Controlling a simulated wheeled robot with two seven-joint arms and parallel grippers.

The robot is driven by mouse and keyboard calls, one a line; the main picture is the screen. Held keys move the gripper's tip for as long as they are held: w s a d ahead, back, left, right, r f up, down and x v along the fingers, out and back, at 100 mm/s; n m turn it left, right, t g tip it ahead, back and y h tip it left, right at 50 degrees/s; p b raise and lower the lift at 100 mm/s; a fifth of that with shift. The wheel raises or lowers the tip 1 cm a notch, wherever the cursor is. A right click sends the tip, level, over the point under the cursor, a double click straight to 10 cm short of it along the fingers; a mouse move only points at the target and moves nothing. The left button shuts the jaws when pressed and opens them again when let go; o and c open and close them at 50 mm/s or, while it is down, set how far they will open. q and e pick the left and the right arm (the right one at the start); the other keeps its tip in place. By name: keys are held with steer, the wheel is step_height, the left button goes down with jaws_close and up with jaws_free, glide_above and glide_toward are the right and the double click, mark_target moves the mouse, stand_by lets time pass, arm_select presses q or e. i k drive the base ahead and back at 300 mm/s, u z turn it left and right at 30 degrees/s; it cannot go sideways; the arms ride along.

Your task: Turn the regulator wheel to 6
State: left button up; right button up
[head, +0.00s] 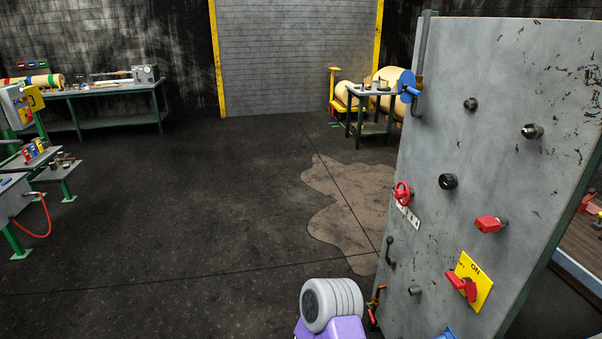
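A grey upright panel (480,130) stands at the right with several controls on it. A small red handwheel (402,192) sits on its left part, above a white plate (408,215) with small marks that are too small to read. A blue wheel (407,84) sticks out at the panel's upper left edge. I cannot tell for certain which of the two is the regulator wheel, and no setting can be read. A grey and purple arm part of mine shows at the bottom centre, apart from both wheels. Neither gripper's fingers show.
The panel also carries a yellow ON plate with a red switch (462,285), a red knob (490,224) and a black knob (448,181). A brown stain (350,205) lies on the floor left of it. Green workbenches (110,92) stand far left. The middle floor is clear.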

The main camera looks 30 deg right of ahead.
mark_target(399, 194)
steer(key=z, duration=0.2)
steer(key=i, duration=1.9)
steer(key=z, duration=0.95)
